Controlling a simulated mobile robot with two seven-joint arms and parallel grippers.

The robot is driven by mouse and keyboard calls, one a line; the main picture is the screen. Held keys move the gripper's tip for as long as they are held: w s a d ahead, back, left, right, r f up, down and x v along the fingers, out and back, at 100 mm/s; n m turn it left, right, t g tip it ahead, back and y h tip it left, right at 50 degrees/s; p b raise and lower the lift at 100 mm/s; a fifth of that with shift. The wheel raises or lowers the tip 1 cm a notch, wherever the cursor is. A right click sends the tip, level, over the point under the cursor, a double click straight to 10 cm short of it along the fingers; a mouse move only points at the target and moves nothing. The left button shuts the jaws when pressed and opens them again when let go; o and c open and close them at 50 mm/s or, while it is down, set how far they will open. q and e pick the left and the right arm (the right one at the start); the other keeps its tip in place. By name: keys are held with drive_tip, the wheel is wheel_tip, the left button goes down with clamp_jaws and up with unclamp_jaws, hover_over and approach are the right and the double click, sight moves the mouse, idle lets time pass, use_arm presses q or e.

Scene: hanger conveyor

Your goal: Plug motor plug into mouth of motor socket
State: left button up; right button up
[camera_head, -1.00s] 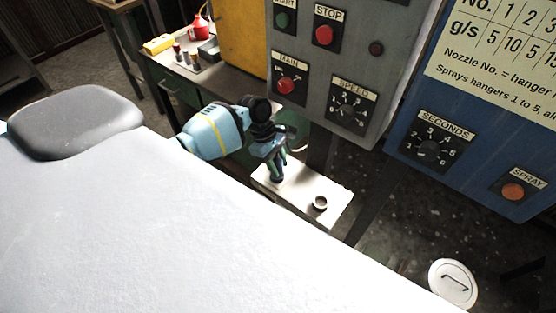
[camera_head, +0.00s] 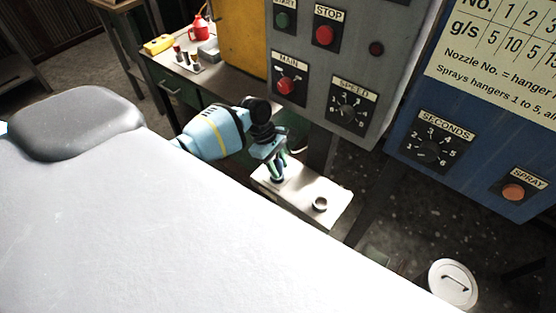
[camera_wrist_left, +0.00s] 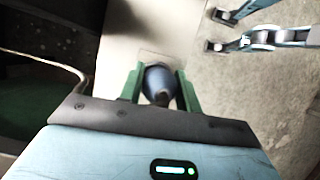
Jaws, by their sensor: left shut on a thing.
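My left gripper (camera_head: 279,165) is over the left part of a small pale stand (camera_head: 300,200), pointing down. In the left wrist view its green fingers (camera_wrist_left: 160,88) are shut on a blue rounded plug (camera_wrist_left: 159,80). The plug's lower end is close to the stand top; I cannot tell whether it touches. I cannot make out the socket in the left wrist view. My right gripper is not in view.
A grey control panel (camera_head: 309,62) overhangs behind the stand, and a blue spray panel (camera_head: 470,150) is at the right. A bench with a red can (camera_head: 198,30) is behind my left arm. A white round lid (camera_head: 453,284) lies low at the right.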

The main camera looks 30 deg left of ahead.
use_arm(q)
drive_tip(key=shift+f, duration=0.35)
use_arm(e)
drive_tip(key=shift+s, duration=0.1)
use_arm(q)
drive_tip(key=o, duration=0.7)
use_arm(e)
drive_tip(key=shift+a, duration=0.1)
use_arm(q)
drive_tip(key=o, duration=0.5)
drive_tip(key=shift+o, duration=0.2)
drive_tip(key=p+v, duration=0.1)
drive_tip(key=v, duration=0.6)
drive_tip(key=shift+r, duration=0.4)
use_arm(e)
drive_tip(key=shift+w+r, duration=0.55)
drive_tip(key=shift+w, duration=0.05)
use_arm(q)
drive_tip(key=shift+a, duration=0.15)
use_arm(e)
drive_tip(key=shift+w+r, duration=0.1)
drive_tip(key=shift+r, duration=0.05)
